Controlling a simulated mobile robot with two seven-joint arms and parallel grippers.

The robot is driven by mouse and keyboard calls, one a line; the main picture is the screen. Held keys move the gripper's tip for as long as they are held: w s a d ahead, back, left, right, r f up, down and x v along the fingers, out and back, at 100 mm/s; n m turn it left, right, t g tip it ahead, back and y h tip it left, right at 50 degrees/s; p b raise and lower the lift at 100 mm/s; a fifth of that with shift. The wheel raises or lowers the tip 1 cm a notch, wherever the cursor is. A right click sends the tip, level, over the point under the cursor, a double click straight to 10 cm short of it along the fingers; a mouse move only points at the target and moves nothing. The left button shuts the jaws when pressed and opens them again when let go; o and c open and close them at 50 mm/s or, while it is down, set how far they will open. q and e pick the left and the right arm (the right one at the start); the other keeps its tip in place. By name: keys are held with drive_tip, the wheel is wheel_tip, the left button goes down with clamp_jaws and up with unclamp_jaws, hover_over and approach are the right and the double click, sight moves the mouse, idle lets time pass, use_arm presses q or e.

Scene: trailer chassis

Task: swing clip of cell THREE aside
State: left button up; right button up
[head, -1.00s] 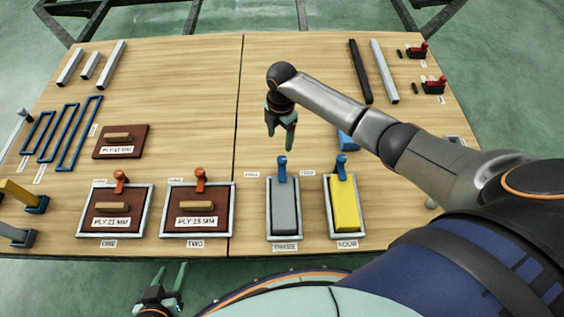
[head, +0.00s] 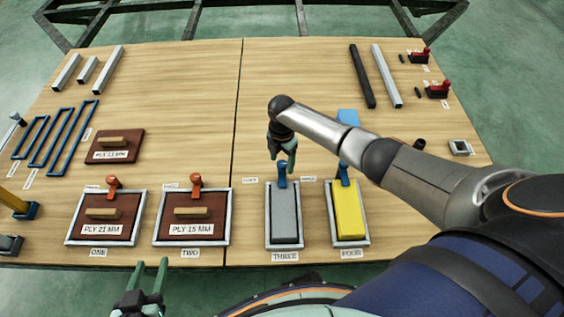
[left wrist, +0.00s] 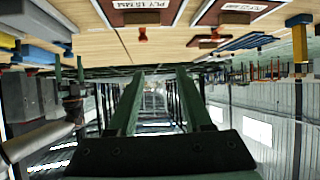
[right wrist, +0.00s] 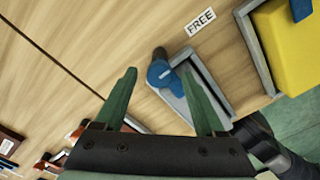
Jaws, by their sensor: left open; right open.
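Cell THREE (head: 267,235) is a grey-framed tray holding a grey block (head: 284,215). Its blue clip (head: 282,180) stands at the far end of the tray, in line with it. My right gripper (head: 288,164) is open, just above and behind this clip and partly overlapping it in the head view. In the right wrist view the clip (right wrist: 161,73) shows between the two open fingers; I cannot tell whether they touch it. My left gripper (head: 150,272) is open and empty, in front of the table's near edge.
Cell FOUR (head: 363,238), with a yellow block and its own blue clip, stands close on the right. A FREE label (right wrist: 201,21) lies beside the clip. Cells TWO (head: 229,225) and ONE (head: 70,238) are to the left. The middle table behind is bare.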

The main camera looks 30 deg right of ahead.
drive_tip(key=shift+f, duration=0.25)
clamp_jaws()
idle(0.6)
